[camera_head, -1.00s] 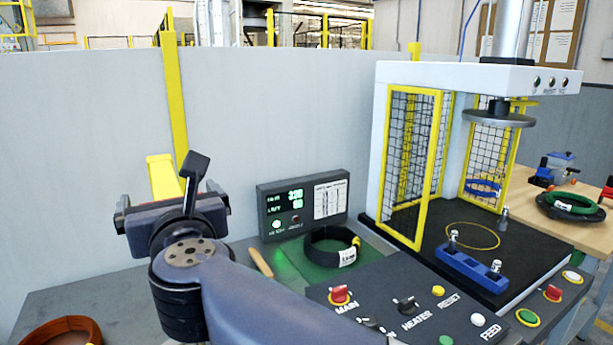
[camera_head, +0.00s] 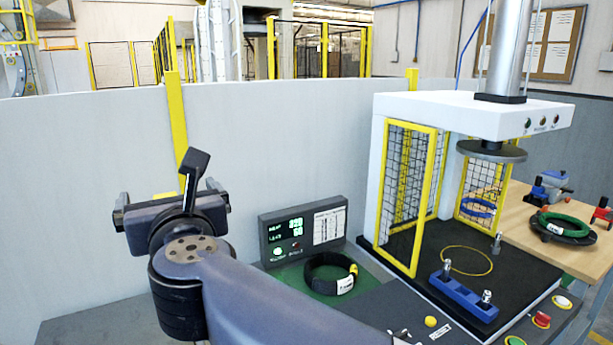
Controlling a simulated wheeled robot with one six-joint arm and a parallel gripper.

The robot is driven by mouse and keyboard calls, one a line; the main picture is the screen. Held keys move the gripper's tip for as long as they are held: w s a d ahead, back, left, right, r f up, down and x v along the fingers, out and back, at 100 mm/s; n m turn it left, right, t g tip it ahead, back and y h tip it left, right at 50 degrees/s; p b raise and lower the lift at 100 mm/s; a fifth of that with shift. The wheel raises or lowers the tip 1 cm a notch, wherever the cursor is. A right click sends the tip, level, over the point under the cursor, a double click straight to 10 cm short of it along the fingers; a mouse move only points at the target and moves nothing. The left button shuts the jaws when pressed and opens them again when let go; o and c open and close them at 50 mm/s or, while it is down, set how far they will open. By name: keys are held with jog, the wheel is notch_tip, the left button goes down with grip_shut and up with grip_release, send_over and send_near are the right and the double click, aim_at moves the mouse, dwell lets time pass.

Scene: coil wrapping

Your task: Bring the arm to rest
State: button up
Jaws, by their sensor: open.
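My gripper (camera_head: 168,194) is at the left, held up in front of the grey partition, at the end of my dark arm. Its two fingers show as dark tips at either side, set apart, and nothing shows between them. The wrist hides part of the gap. It is well apart from the black coil (camera_head: 322,287), which lies on a green mat beside the display box (camera_head: 269,246).
A press with a yellow mesh guard (camera_head: 420,197) stands at the right; a blue block (camera_head: 464,298) and a yellow ring lie on its black bed. A wooden table (camera_head: 573,256) with a green coil (camera_head: 566,225) is beyond. The grey partition (camera_head: 275,140) runs behind my arm.

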notch_tip(320, 180, up, 12)
jog(key=p, duration=1.1)
jog(key=b+v, duration=0.2)
jog(key=v, duration=0.7)
jog(key=shift+s+d+f, duration=0.15)
jog(key=shift+s+f, duration=0.05)
jog(key=shift+s, duration=0.15)
